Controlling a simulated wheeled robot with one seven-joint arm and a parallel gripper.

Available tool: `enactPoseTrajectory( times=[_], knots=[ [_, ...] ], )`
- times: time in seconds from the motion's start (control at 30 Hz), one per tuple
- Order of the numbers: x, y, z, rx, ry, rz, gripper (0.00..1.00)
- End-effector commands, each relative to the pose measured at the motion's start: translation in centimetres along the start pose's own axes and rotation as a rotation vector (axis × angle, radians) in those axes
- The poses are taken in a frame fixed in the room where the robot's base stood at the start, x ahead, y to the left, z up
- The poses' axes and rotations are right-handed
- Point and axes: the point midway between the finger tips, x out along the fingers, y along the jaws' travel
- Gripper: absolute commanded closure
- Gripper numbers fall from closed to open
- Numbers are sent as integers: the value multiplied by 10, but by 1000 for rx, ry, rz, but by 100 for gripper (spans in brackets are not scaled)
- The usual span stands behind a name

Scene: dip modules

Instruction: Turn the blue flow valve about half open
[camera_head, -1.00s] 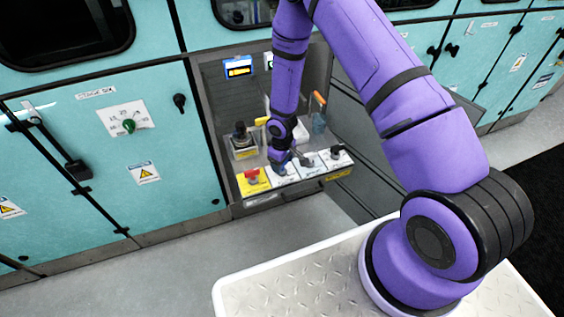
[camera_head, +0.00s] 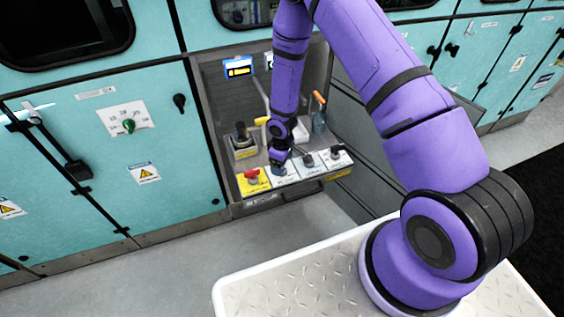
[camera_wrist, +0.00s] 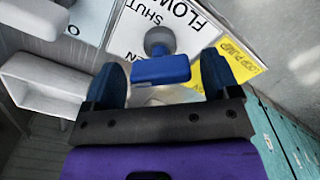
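The blue flow valve (camera_wrist: 160,69) has a bar-shaped blue handle on a round grey base. It sits on a white plate (camera_wrist: 140,33) printed FLOW, SHUT and, partly hidden, OPEN. My gripper (camera_wrist: 160,80) is open in the wrist view, with one dark blue finger at each end of the handle. The handle lies between the fingers; I cannot tell if either finger touches it. In the head view my gripper (camera_head: 279,163) is small, over the second plate from the left on the panel, and mostly hides the valve.
A red knob on a yellow plate (camera_head: 252,177) is just left of my gripper. Two dark knobs on white plates (camera_head: 309,160) (camera_head: 337,151) are to its right. A black knob on a box (camera_head: 241,134) and an orange-handled lever (camera_head: 319,107) stand behind. Recess walls enclose the panel.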

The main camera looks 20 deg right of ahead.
Motion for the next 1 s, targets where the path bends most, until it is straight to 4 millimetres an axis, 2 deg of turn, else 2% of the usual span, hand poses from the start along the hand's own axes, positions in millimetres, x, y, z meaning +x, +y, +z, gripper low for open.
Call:
enactPoseTrajectory(
  times=[0.27, 0.43, 0.8, 1.0],
  knots=[
    [0, 0, 0, 0, 0, 0, 15],
    [-10, 0, 0, 1, 1, 1, 15],
    [-72, 1, 0, 2, 3, 1, 15],
    [-97, 1, 0, 1, 1, 1, 15]
  ],
)
